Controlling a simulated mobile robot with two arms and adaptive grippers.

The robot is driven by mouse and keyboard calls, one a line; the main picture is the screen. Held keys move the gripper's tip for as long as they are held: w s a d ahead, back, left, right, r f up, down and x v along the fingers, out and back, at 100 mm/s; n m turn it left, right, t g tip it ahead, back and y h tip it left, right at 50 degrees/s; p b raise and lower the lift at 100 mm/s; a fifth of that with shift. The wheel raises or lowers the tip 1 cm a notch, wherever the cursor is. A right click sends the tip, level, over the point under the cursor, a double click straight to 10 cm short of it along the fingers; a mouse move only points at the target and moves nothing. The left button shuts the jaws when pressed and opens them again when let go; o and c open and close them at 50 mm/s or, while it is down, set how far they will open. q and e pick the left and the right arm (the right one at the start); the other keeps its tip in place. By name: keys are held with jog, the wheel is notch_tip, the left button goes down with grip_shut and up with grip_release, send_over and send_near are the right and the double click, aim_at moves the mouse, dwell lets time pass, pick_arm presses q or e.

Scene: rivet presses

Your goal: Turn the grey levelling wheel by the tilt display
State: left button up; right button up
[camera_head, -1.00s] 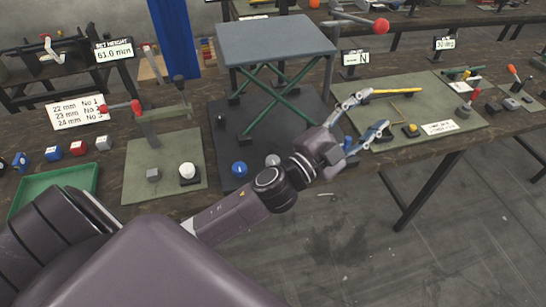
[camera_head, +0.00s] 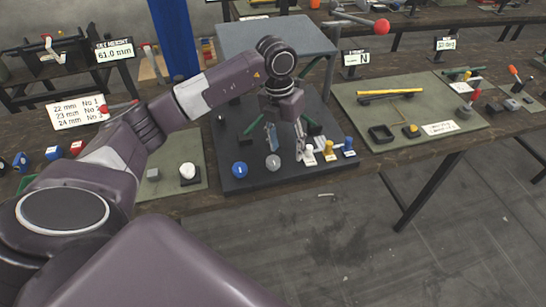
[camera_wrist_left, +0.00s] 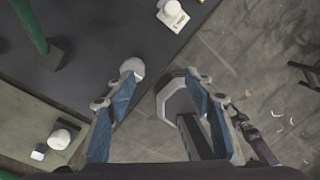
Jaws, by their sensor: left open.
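The grey wheel (camera_head: 273,162) sits at the front of the lift table's dark base plate (camera_head: 240,130), right of a blue wheel (camera_head: 239,170). My left gripper (camera_head: 286,150) is open and empty and points down just right of the grey wheel. In the left wrist view the grey wheel (camera_wrist_left: 132,67) shows by the tip of the left-hand finger of the gripper (camera_wrist_left: 162,78); I cannot tell whether they touch. I cannot pick out a display that clearly reads tilt. The right gripper is not in view.
Labelled white (camera_head: 310,157), yellow (camera_head: 328,152) and blue (camera_head: 348,148) knobs stand right of my gripper on the same plate. The raised grey table top (camera_head: 240,38) is behind it. Open floor lies in front.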

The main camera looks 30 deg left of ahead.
aim_at(273, 160)
pick_arm(q)
jog(key=shift+n+y, duration=0.3)
jog(key=shift+y, duration=0.4)
jog(key=a, duration=0.4)
jog(key=shift+s+r, duration=0.3)
jog(key=shift+r, duration=0.1)
jog(key=shift+f, duration=0.35)
notch_tip(273, 160, down, 6)
jog(key=shift+p, duration=1.05)
jog(key=shift+f, duration=0.5)
jog(key=shift+c, duration=0.6)
jog(key=c, duration=1)
jog(key=shift+c, duration=0.2)
